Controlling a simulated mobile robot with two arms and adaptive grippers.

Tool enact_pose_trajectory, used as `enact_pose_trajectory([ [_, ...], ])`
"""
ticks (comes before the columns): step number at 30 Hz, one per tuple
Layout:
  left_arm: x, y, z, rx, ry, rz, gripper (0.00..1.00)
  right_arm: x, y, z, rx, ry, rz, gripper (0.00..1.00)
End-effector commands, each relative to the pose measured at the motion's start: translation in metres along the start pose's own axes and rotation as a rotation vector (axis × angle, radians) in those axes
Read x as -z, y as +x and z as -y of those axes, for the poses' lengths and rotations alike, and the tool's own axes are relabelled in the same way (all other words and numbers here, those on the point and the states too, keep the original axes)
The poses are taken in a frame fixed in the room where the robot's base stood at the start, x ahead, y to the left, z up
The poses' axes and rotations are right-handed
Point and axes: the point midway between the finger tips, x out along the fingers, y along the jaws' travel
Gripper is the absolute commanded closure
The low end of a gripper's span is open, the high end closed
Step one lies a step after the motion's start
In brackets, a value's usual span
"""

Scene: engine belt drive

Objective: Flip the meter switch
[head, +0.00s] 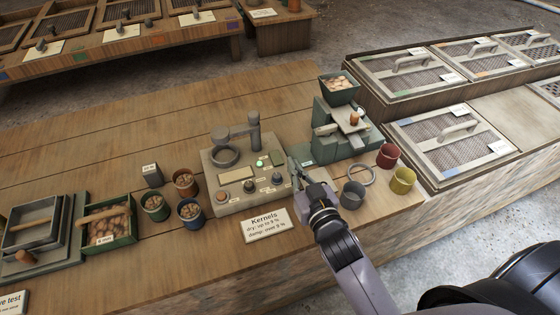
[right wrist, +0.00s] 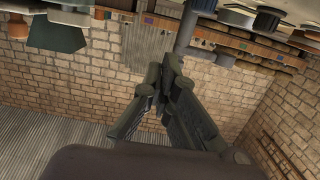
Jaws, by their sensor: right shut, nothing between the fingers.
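The meter (head: 213,155) is a pale box on the wooden table, with a grey ring and post on its top. Its sloped front has a lit green lamp (head: 259,163), an orange-brown panel (head: 235,174) and small dark knobs or switches (head: 249,186). Which one is the meter switch is too small to tell. My right gripper (head: 294,165) is shut and empty at the meter's right edge, and hides part of that edge. Whether it touches the meter I cannot tell. It also shows shut in the right wrist view (right wrist: 165,70). My left gripper is not in view.
A "Kernels" card (head: 264,225) lies in front of the meter. A green mill-like device (head: 325,115) stands behind right. Beside my right gripper are a grey cup (head: 352,195), a ring (head: 373,178), and red (head: 388,156) and yellow (head: 402,181) cups. Filled cups (head: 190,213) stand left.

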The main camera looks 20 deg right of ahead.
Motion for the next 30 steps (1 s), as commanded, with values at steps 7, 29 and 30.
enact_pose_trajectory([
  [7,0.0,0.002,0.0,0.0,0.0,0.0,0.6,0.001,-0.001,0.0,0.001,-0.001,-0.009,1.0],
  [29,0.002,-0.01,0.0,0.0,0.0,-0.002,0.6,0.004,0.095,0.001,0.001,-0.002,-0.01,1.0],
  [30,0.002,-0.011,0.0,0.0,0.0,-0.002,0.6,0.004,0.102,0.0,0.001,-0.002,-0.01,1.0],
])
